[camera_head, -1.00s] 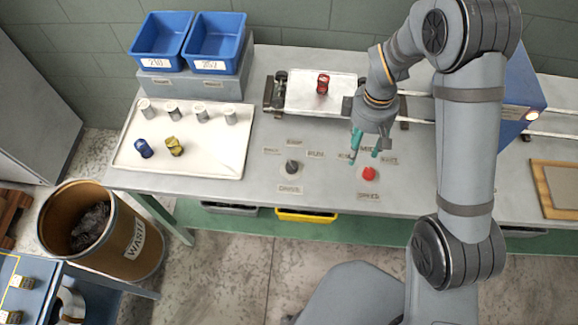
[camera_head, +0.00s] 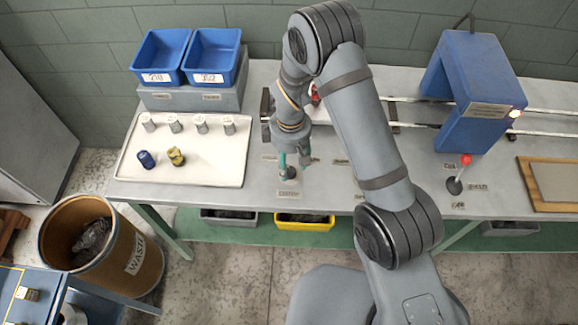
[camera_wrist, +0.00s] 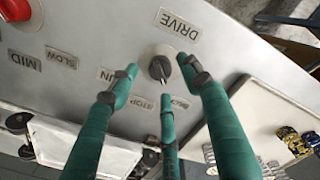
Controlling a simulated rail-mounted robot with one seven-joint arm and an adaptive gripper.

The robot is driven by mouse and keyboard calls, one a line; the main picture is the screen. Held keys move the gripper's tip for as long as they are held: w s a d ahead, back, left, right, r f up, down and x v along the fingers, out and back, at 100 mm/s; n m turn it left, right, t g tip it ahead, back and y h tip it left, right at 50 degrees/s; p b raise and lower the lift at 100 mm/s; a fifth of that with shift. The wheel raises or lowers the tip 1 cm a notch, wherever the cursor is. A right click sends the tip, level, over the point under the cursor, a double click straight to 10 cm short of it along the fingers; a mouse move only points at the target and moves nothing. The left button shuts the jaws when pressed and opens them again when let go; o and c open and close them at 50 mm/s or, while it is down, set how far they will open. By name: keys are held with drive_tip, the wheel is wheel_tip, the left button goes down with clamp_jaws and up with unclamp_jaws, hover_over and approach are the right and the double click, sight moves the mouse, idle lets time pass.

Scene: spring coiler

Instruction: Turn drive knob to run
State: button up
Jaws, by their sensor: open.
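The drive knob (camera_wrist: 160,68) is dark, on a pale round base, in the upper middle of the wrist view. Its light pointer mark faces down, between the STOP label (camera_wrist: 141,102) and another label that my finger partly covers. The RUN label (camera_wrist: 107,75) is to the left and the DRIVE label (camera_wrist: 179,24) above. My gripper (camera_wrist: 160,80) is open, its green fingers spread around the knob; I cannot tell if they touch it. In the head view my gripper (camera_head: 293,162) is low over the panel, just behind the DRIVE label (camera_head: 288,194), and largely hides the knob.
A red button (camera_wrist: 15,8) shows in the wrist view's corner. A white tray (camera_head: 125,170) with cylinders and spools is left of my gripper. A blue machine housing (camera_head: 480,75) and a red-tipped lever (camera_head: 466,160) stand to the right. Blue bins (camera_head: 213,60) are at the back left.

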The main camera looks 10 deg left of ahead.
sight(290, 172)
drive_tip(key=shift+f, duration=1.4)
drive_tip(key=shift+c, duration=0.7)
drive_tip(key=c, duration=1)
